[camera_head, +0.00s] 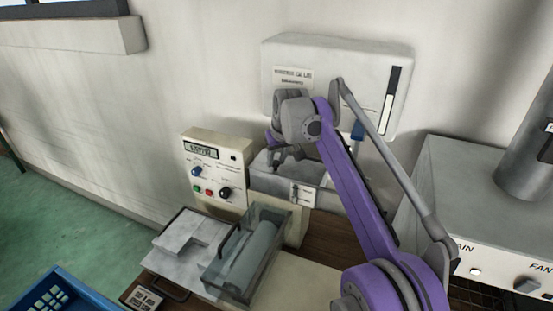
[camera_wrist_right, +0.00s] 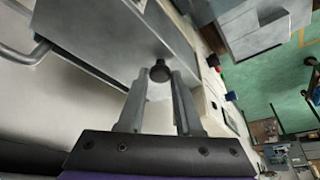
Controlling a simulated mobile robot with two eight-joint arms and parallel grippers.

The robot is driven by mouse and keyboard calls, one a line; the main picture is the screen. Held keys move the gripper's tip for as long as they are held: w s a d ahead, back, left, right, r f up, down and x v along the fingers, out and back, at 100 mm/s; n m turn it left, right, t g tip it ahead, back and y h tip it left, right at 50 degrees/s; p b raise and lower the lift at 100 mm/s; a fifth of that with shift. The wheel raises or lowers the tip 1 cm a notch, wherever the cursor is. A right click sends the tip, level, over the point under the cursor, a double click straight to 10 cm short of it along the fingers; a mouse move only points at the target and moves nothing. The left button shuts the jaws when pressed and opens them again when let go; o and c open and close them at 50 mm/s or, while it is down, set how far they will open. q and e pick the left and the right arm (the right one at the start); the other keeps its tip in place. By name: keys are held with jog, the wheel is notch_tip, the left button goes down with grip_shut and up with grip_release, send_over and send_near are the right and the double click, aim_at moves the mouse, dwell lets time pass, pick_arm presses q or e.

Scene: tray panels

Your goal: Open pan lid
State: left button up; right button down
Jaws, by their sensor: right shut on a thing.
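The pan (camera_head: 322,196) is a grey metal box with a latch on its front, set below the white wall unit. In the wrist view a flat grey metal lid (camera_wrist_right: 105,38) carries a small black knob (camera_wrist_right: 160,71). My right gripper (camera_wrist_right: 160,84) has its two fingertips on either side of this knob and is shut on it. In the head view my right gripper (camera_head: 285,155) is over the pan, small and partly hidden by its own wrist. My left gripper is not in view.
A control box (camera_head: 215,165) with a display and knobs stands left of the pan. A clear-walled box (camera_head: 247,285) and a white slab tray (camera_head: 180,240) lie in front. A white wall unit (camera_head: 345,60) is behind, and a grey appliance (camera_head: 470,190) is right. A blue crate (camera_head: 50,300) is lower left.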

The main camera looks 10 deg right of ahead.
aim_at(297, 174)
dwell(0.8)
jog(key=s+d, duration=0.1)
jog(key=d, duration=0.1)
jog(key=s+d, duration=0.1)
jog(key=d, duration=0.1)
jog(key=s+d, duration=0.2)
jog(key=shift+s+d, duration=0.1)
jog(key=c, duration=0.6)
grip_release()
jog(key=shift+r, duration=0.1)
jog(key=v, duration=1)
jog(key=shift+r+p, duration=0.3)
jog(key=shift+p, duration=0.1)
